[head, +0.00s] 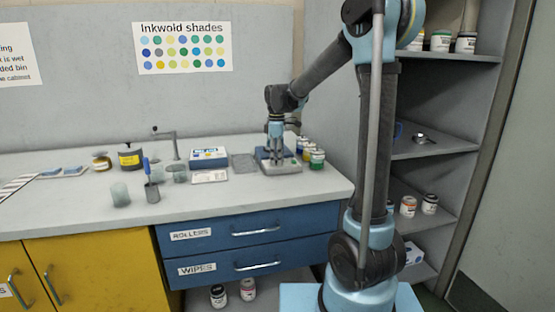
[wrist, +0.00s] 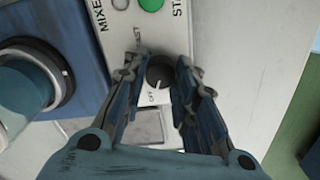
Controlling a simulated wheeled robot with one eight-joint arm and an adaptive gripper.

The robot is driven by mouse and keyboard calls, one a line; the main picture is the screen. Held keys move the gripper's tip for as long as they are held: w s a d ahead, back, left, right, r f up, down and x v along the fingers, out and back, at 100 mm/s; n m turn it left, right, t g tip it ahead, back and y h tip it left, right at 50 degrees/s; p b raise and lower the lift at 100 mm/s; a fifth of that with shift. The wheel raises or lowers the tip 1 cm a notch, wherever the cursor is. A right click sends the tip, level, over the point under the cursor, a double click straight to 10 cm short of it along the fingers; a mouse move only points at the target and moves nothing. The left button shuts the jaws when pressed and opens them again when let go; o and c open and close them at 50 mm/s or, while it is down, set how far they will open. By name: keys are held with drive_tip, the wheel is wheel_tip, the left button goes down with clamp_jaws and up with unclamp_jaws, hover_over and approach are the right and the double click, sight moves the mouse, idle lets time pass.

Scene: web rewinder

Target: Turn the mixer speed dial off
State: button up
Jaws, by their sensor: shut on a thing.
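The mixer (head: 282,168) is a blue and grey machine at the right end of the counter. In the wrist view its light panel carries a round dark speed dial (wrist: 159,74) with the labels FAST and OFF, and a green button (wrist: 151,4) beside the STA... lettering. My gripper (wrist: 159,70) has its two fingers on either side of the dial and is shut on it. In the head view my gripper (head: 275,132) points down over the mixer. A small light mark shows on the dial's OFF side; its exact setting is hard to tell.
Several small paint jars (head: 316,159) stand right of the mixer. A blue and white box (head: 209,157) and a grey tray (head: 244,163) are left of it. A round blue part (wrist: 25,88) with a dark ring is left of my gripper in the wrist view.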

drive_tip(key=shift+w+d, duration=0.1)
drive_tip(key=shift+w, duration=0.1)
drive_tip(key=shift+c, duration=0.2)
drive_tip(key=o, duration=1)
drive_tip(key=shift+o, duration=0.4)
drive_tip(key=shift+s+r, duration=0.1)
wheel_tip(320, 180, up, 12)
drive_tip(key=shift+f, duration=0.2)
